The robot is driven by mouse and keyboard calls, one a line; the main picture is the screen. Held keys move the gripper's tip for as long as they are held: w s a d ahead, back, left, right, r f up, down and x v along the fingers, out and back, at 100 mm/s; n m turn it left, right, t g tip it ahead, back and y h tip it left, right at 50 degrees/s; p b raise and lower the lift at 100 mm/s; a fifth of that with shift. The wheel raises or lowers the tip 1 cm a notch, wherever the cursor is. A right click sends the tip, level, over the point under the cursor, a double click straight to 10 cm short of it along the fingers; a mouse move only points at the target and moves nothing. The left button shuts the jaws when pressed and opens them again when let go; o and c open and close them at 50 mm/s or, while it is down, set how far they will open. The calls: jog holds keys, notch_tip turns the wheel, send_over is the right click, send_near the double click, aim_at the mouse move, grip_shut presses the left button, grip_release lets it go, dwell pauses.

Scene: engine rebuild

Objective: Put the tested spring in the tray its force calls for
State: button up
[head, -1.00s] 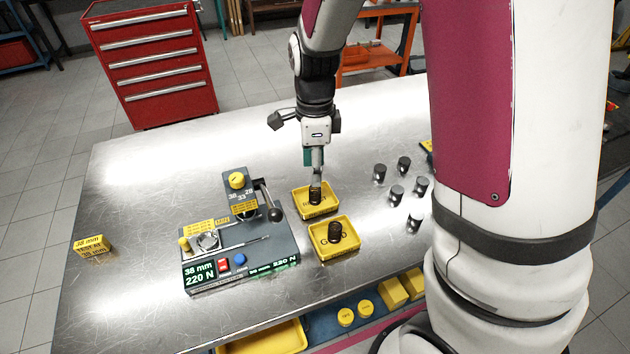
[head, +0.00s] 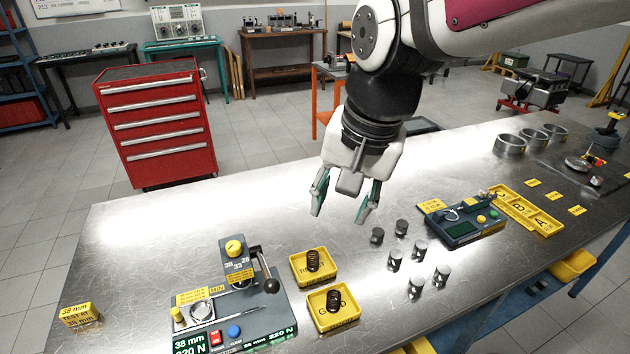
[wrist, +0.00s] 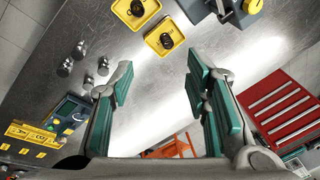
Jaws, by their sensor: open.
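The spring tester (head: 228,300) stands on the steel bench at the lower left, and its display reads 38 mm and 220 N. Right of it are two yellow trays. The farther tray (head: 328,275) holds one dark coil spring (head: 313,260) standing upright. The nearer tray (head: 321,323) holds another dark spring (head: 334,300). The letters on both trays are partly hidden by the springs. My gripper (head: 342,212) is open and empty, raised above the bench beyond the trays. In the wrist view the trays lie past the open fingers (wrist: 165,90).
A yellow sign (head: 80,315) reading 38 mm stands at the bench's left. Several metal cylinders (head: 400,255) stand right of the trays. A second device (head: 463,222) and a lettered yellow tray (head: 530,212) lie farther right. The bench's back left is clear.

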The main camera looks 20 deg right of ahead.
jog(key=s+r+n+t, duration=0.2)
jog(key=s+n, duration=0.5)
jog(key=n, duration=0.1)
jog(key=shift+s+d+h, duration=0.15)
jog(key=shift+s+h, duration=0.15)
jog(key=shift+s, duration=0.1)
dwell(0.7)
